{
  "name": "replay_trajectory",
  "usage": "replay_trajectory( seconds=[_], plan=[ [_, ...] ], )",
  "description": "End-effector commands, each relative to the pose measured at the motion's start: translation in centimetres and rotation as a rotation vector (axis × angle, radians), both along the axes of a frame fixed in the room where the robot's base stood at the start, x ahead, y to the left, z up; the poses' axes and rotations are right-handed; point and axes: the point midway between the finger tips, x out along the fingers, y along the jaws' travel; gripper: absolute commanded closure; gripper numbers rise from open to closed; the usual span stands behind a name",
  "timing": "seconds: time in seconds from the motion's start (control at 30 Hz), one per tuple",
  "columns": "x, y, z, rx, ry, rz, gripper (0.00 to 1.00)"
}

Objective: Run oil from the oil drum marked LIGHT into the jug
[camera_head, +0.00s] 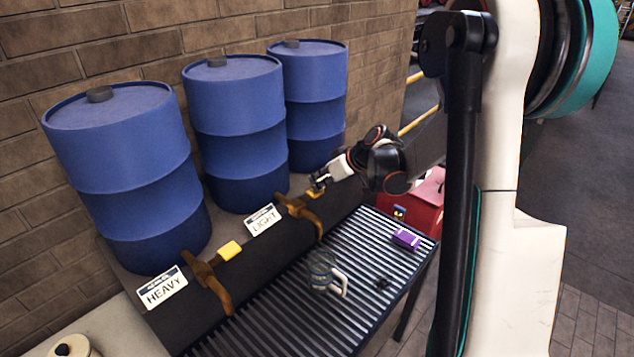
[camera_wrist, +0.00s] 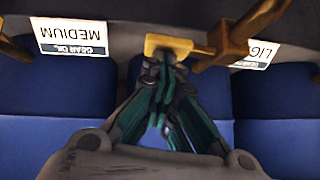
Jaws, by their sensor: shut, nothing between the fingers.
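The LIGHT drum (camera_head: 236,100) is the middle of three blue drums, with its LIGHT placard (camera_head: 263,219) below it. Its brown tap (camera_head: 299,207) sits right of the placard, with a yellow handle (camera_head: 315,194) pointing right. In the wrist view, upside down, the handle (camera_wrist: 168,46) lies between the MEDIUM and LIGHT placards. My gripper (camera_head: 318,183) is shut and empty, its fingertips (camera_wrist: 165,62) at the handle; I cannot tell whether they touch. The clear jug (camera_head: 321,268) with a pale handle stands upright on the grating near below the tap's spout. No oil stream is visible.
The HEAVY tap (camera_head: 203,275) stands to the left with its own yellow handle (camera_head: 229,250). A purple box (camera_head: 406,238) and a small dark item (camera_head: 383,284) lie on the slatted grating (camera_head: 270,320). A red box (camera_head: 427,203) stands behind, partly hidden by my arm.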

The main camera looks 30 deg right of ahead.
Motion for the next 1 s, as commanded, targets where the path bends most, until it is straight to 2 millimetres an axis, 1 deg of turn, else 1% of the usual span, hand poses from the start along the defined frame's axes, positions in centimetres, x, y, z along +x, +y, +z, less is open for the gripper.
replay_trajectory(
  seconds=[0.03,0.13,0.23,0.33,1.0],
  plan=[
    [0.2,-0.6,-1.0,0.051,0.021,-0.004,1.0],
    [0.3,-0.8,-1.7,0.149,0.061,-0.003,1.0],
    [0.3,-0.8,-2.1,0.189,0.079,0.0,1.0],
    [0.3,-0.7,-1.8,0.186,0.077,0.001,1.0],
    [0.3,-0.7,-1.8,0.184,0.076,0.002,1.0]
  ],
)
